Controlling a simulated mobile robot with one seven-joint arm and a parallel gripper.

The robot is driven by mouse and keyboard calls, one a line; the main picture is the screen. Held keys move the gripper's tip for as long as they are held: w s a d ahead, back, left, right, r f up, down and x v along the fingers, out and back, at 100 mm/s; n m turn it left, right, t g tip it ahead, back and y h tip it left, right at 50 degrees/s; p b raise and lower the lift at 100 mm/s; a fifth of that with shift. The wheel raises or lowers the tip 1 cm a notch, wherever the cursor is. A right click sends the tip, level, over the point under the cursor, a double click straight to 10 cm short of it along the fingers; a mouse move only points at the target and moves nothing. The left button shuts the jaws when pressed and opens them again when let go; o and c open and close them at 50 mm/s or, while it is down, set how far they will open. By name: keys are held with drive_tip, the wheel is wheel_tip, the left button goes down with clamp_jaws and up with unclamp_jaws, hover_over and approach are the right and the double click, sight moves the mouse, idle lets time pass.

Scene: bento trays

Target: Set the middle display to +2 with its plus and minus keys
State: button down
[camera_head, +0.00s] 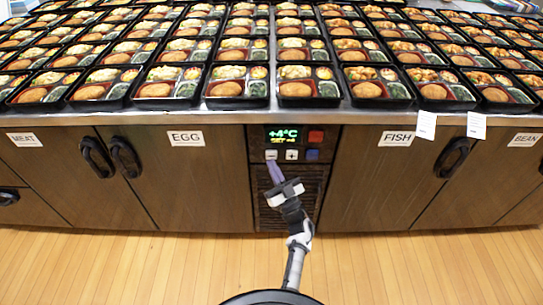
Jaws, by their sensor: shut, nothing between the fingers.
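The middle display (284,134) is a dark panel on the counter front and shows "+4°C" in green, with a smaller yellow "SET" line below whose value is too small to read surely. Under it are a white minus key (271,155) at the left and a white plus key (292,155) beside it. My gripper (273,164) is shut and empty. Its fingertips are just below the minus key, very close to it; I cannot tell whether they touch it.
A red key (316,136) and a blue key (313,154) are right of the display and plus key. A vent grille (309,190) is below. Many bento trays (237,104) fill the counter top. Black door handles (97,158) stick out. The wooden floor (400,265) is clear.

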drive_tip(key=shift+w, duration=0.1)
drive_tip(key=shift+w, duration=0.35)
drive_tip(key=shift+w+b, duration=0.4)
drive_tip(key=shift+b, duration=0.2)
idle(0.4)
drive_tip(key=shift+s+p, duration=0.5)
drive_tip(key=shift+s, duration=0.4)
drive_tip(key=shift+s+p, duration=1.05)
drive_tip(key=shift+s, duration=1.45)
idle(1.6)
